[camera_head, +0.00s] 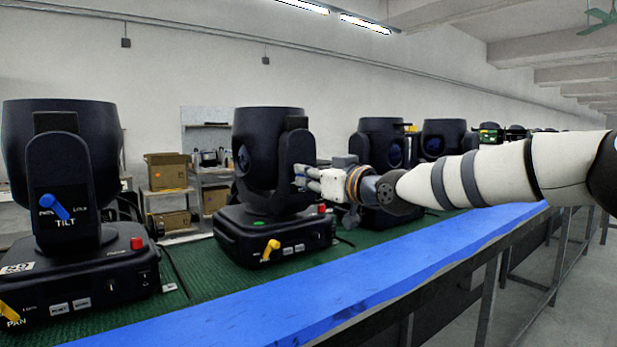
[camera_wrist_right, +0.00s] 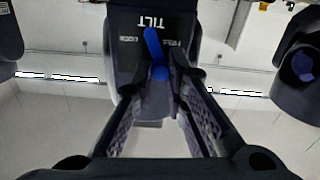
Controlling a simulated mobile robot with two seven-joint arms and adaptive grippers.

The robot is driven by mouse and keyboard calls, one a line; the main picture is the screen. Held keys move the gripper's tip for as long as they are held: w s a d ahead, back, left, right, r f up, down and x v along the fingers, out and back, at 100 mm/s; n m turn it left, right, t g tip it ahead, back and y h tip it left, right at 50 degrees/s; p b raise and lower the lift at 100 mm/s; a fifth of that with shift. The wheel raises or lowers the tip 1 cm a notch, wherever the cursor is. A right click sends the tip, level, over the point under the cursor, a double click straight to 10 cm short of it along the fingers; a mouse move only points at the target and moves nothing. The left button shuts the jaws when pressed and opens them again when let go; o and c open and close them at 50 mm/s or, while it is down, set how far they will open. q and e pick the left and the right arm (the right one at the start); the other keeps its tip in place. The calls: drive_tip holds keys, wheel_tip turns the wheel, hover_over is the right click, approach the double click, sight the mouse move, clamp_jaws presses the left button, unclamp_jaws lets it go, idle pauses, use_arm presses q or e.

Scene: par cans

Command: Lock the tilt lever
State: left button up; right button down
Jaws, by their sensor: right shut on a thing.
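The second stage light (camera_head: 262,160) stands on the green mat, and my right gripper (camera_head: 300,178) reaches its yoke from the right. In the right wrist view, upside down, the blue tilt lever (camera_wrist_right: 152,45) sits on the dark yoke plate below the TILT word. The lever's arm slants towards the TILT word, between the two small side labels and slightly towards the left one. My right gripper's fingers (camera_wrist_right: 162,82) are shut on the lever near its round hub. In the head view the gripper hides this lever. My left gripper is not in view.
A nearer light (camera_head: 85,180) at the left has its own blue tilt lever (camera_head: 54,207) and a red knob. A yellow lever (camera_head: 270,250) is on the second light's base. More lights stand behind my right arm. The blue table edge (camera_head: 330,300) is clear.

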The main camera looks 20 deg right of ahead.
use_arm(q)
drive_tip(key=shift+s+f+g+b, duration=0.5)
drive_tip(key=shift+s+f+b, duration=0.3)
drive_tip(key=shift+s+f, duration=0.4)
use_arm(e)
drive_tip(key=m, duration=0.3)
drive_tip(key=d+m, duration=0.1)
drive_tip(key=m, duration=0.3)
drive_tip(key=w+d+m, duration=0.1)
drive_tip(key=m, duration=0.2)
drive_tip(key=shift+d+f, duration=0.15)
drive_tip(key=shift+d, duration=0.1)
drive_tip(key=shift+m, duration=0.4)
drive_tip(key=c, duration=1.6)
unclamp_jaws()
drive_tip(key=shift+s+d, duration=0.1)
drive_tip(key=v, duration=1.1)
drive_tip(key=shift+s+d, duration=0.1)
drive_tip(key=shift+s, duration=0.3)
